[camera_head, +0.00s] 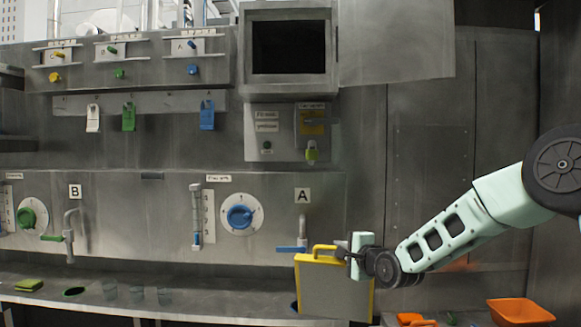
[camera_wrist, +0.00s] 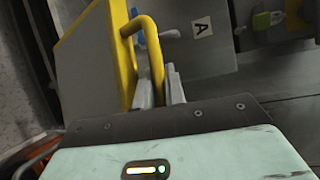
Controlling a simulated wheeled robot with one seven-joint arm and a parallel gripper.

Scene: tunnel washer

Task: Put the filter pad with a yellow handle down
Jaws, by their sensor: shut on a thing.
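The filter pad (camera_head: 335,288) is a grey flat panel with yellow edges and a yellow handle (camera_head: 324,249) on top. It hangs upright in front of the counter's right end, below the A label. My gripper (camera_head: 352,250) is shut on it at the handle side. In the wrist view the pad (camera_wrist: 88,65) fills the upper left, and its yellow handle (camera_wrist: 130,28) runs down beside the fingers of my gripper (camera_wrist: 160,92). The exact contact between fingers and handle is partly hidden.
A steel counter (camera_head: 215,305) runs along the left, with a green pad (camera_head: 29,285), a dark round hole (camera_head: 74,291) and faint clear cups on it. A blue-handled tap (camera_head: 292,249) is behind the pad. An orange bin (camera_head: 520,311) and other orange items are at lower right.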

